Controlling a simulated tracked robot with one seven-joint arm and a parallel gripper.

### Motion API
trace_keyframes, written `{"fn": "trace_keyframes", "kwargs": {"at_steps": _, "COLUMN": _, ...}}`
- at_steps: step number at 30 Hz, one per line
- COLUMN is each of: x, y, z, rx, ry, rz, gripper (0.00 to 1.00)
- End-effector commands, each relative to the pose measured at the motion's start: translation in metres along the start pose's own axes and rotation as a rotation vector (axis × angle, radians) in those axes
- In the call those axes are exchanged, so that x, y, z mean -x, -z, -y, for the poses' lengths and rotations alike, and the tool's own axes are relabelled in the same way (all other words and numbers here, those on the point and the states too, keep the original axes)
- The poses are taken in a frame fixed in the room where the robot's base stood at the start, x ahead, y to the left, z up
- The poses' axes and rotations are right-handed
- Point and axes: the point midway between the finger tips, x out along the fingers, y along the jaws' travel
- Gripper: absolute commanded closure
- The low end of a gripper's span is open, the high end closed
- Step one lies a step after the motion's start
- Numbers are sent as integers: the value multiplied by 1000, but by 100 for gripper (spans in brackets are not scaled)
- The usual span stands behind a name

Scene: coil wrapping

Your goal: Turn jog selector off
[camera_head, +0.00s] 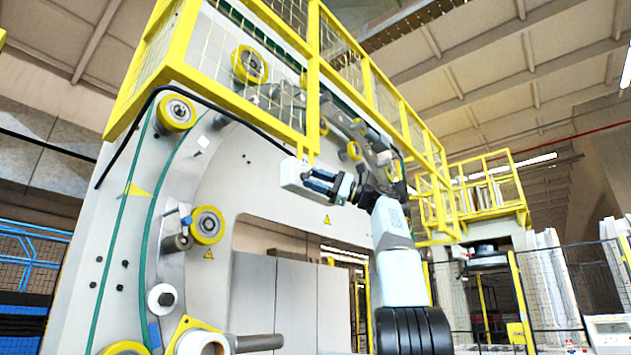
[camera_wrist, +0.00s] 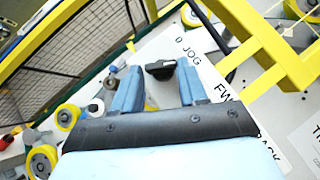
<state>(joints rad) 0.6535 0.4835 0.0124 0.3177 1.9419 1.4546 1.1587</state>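The jog selector is a small black knob (camera_wrist: 160,69) on a white panel face (camera_wrist: 203,40) in the wrist view. Printed "0 JOG" stands beside it, with partly covered lettering lower right. My gripper (camera_wrist: 161,72) is open, its two blue fingers on either side of the knob in the picture. I cannot tell whether they touch it; a gap shows on both sides. In the head view my gripper (camera_head: 312,180) is at the right side of a small white box (camera_head: 291,174) hanging below the yellow railing. The knob cannot be made out there.
A yellow railing (camera_head: 313,80) with mesh rises directly above the box; its bars (camera_wrist: 262,45) also pass close in the wrist view. A black cable (camera_head: 235,118) runs to the box. The large machine frame with yellow rollers (camera_head: 207,225) stands behind.

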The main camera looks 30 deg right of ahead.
Motion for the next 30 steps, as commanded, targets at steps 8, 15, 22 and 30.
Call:
{"fn": "trace_keyframes", "kwargs": {"at_steps": 8, "x": 0, "y": 0, "z": 0, "rx": 0, "ry": 1, "rz": 1, "gripper": 36}}
{"fn": "trace_keyframes", "kwargs": {"at_steps": 15, "x": 1, "y": 0, "z": 1, "rx": 0, "ry": 3, "rz": 0, "gripper": 36}}
{"fn": "trace_keyframes", "kwargs": {"at_steps": 22, "x": 19, "y": 0, "z": 2, "rx": -2, "ry": 5, "rz": -3, "gripper": 36}}
{"fn": "trace_keyframes", "kwargs": {"at_steps": 30, "x": 64, "y": 0, "z": 1, "rx": -2, "ry": 5, "rz": -2, "gripper": 36}}
